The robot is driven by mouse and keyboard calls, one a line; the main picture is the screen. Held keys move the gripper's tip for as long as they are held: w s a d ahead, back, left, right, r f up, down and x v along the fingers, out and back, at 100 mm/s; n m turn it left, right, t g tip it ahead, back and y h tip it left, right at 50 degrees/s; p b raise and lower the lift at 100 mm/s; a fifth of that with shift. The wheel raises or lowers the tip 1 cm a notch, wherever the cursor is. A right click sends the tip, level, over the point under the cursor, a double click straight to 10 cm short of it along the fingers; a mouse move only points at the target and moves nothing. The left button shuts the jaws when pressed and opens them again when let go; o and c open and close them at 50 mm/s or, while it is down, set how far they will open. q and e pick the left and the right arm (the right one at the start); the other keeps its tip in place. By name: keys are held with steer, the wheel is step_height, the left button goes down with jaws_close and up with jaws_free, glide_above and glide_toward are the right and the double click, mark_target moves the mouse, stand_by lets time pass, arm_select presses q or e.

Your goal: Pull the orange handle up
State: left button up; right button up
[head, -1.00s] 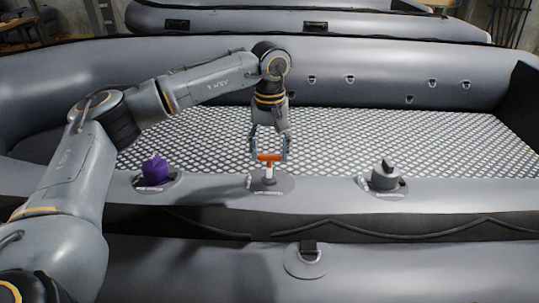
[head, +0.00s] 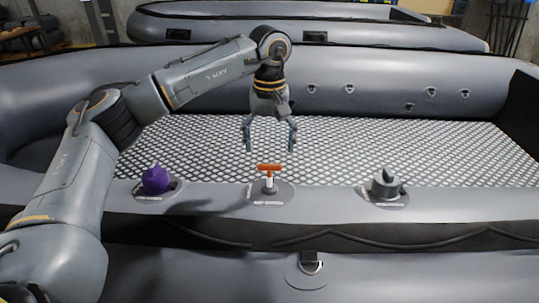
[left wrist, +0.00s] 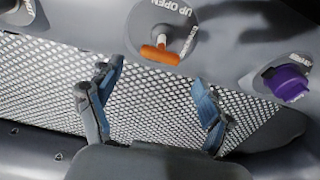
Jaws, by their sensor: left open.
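The orange handle (head: 269,167) is a T-shaped bar on a short white stem, set in a round grey plate on the near tube of the grey boat. In the left wrist view the orange handle (left wrist: 160,54) lies beyond the fingertips, near the top. My left gripper (head: 270,149) is open and points down, just above and behind the handle in the head view. The wrist view shows its two blue-padded fingers (left wrist: 158,82) spread wide with nothing between them. My right gripper is not in view.
A purple knob (head: 155,179) stands left of the handle and a grey knob (head: 385,184) right of it, both on the same tube. The boat's patterned floor (head: 400,150) is clear. Another grey boat (head: 390,32) lies behind.

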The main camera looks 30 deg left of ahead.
mark_target(269, 164)
arm_select(q)
step_height(269, 164, up, 8)
steer(key=shift+f, duration=0.2)
stand_by(0.4)
